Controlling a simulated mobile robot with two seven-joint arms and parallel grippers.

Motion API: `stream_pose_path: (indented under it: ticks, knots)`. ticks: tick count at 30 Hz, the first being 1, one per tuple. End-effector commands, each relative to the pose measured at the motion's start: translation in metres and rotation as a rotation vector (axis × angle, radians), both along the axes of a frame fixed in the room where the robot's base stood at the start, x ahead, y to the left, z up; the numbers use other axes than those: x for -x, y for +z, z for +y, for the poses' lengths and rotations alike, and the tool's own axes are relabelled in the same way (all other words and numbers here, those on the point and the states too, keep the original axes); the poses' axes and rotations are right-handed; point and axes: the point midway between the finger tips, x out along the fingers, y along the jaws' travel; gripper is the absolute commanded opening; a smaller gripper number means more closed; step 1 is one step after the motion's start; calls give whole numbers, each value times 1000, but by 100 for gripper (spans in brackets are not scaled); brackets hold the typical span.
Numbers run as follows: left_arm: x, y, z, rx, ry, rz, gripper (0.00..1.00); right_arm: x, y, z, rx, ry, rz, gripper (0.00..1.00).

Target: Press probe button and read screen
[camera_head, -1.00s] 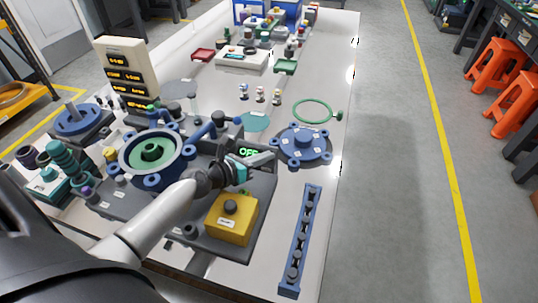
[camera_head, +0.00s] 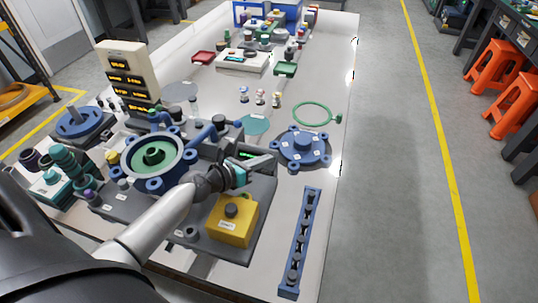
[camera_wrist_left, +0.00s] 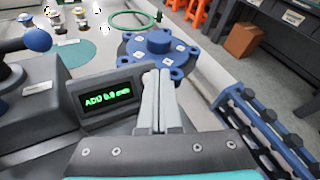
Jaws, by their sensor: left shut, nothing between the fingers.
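The small screen (camera_wrist_left: 108,97) is lit on a dark grey housing; in the left wrist view its green text starts with "ADD", then a figure that looks like 0.0 mm, its digits blurred. It also shows in the head view (camera_head: 247,154), partly behind my gripper. My left gripper (camera_head: 267,161) is shut and empty beside the screen, its fingers (camera_wrist_left: 158,100) to the screen's right in the wrist view. I cannot pick out the probe button for certain; my gripper may hide it. A yellow box (camera_head: 230,226) with a dark knob stands nearer. My right gripper is not in view.
A blue-rimmed round fixture (camera_head: 152,160) stands left of my gripper. A blue flanged cover (camera_head: 303,147) and a blue rack of dark bolts (camera_head: 299,240) lie at right. A green ring (camera_head: 313,113) lies beyond. The tabletop between the cover and the rack is clear.

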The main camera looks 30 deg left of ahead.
Motion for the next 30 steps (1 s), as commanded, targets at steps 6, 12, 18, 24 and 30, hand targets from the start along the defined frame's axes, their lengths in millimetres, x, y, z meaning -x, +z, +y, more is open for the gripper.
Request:
stream_pose_path:
  ticks: [6, 12, 18, 24, 30]
  knots:
    - [1, 1, 0, 1, 0, 0, 0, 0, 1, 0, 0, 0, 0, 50]
    - [4, 6, -1, 2, 0, 1, 0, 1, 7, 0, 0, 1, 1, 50]
    - [17, 23, -4, 4, 1, 1, 0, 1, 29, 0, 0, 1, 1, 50]
    - [29, 36, -7, 1, 2, 1, 0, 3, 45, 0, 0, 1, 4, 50]
    - [34, 39, -8, 1, 1, -1, 0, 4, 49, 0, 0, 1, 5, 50]
